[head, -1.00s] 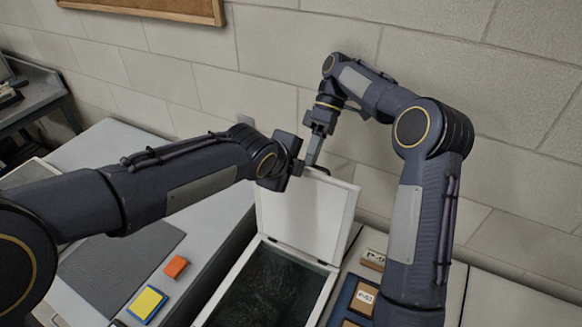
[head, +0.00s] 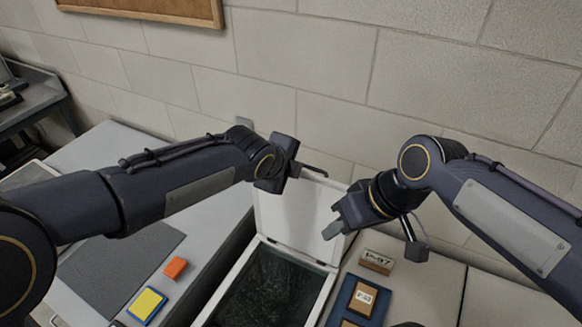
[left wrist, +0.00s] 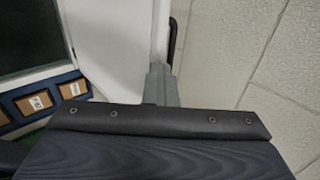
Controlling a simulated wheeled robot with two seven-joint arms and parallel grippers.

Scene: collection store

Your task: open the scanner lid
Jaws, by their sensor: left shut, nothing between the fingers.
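The scanner (head: 225,292) stands with its dark glass (head: 265,290) uncovered. Its white lid (head: 300,218) is raised, standing nearly upright at the back hinges. My left gripper (head: 297,169) is at the lid's top edge. The left wrist view shows its grey fingers (left wrist: 160,80) together and empty, beside the edge of the white lid (left wrist: 112,40) with its black handle (left wrist: 174,40); whether they touch it I cannot tell. My right gripper (head: 335,220) hangs at the lid's right side, pointing left; its finger gap is unclear.
A blue tray (head: 347,298) with labelled blocks lies right of the scanner, and another labelled block (head: 377,261) is behind it. A grey mat (head: 120,265), an orange block (head: 175,267) and a yellow-and-blue block (head: 147,303) lie to the left. A brick wall (head: 330,90) rises behind.

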